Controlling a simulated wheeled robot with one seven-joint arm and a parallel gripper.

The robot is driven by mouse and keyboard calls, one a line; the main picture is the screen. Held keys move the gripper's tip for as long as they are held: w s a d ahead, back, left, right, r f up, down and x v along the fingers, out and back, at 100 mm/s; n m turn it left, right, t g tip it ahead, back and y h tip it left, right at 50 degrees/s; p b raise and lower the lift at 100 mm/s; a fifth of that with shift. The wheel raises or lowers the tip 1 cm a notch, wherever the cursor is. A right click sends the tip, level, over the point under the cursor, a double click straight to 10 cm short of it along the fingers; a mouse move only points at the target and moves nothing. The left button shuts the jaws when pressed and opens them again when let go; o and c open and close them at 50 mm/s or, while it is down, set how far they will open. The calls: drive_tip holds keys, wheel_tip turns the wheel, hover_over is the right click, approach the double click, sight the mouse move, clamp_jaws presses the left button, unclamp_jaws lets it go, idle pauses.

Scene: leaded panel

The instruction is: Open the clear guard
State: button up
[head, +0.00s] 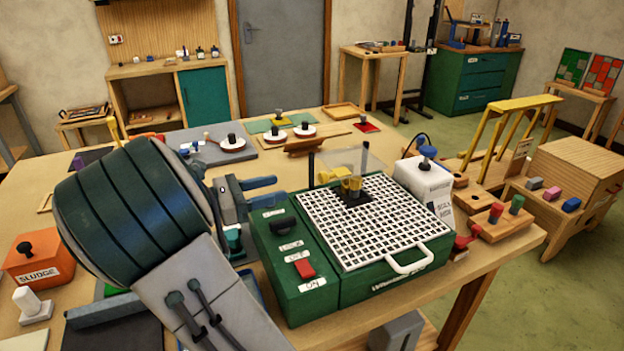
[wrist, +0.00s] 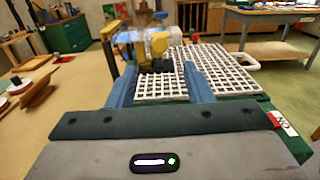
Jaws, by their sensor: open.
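The clear guard (head: 342,158) is a see-through panel by the yellow grinding head (head: 351,186), between two dark upright posts. It is faint, and I cannot tell exactly how it is tilted. The head stands on the white grid (head: 365,233) of a green machine (head: 300,285). My gripper (head: 279,189) is open and empty, left of the guard and apart from it, by the machine's back left edge. In the wrist view, my blue fingers (wrist: 158,66) frame the yellow head (wrist: 158,43) and part of the grid (wrist: 205,65); the guard is hard to make out there.
A white bottle (head: 424,185) with a blue top stands right of the grid. A black knob (head: 283,224) and a red switch (head: 304,268) are on the machine's left side. Round white discs (head: 233,142) and trays lie behind.

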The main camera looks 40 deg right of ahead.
sight(320, 177)
drive_tip(key=x, duration=1)
drive_tip(key=shift+s+a, duration=0.1)
drive_tip(key=shift+c, duration=0.4)
clamp_jaws()
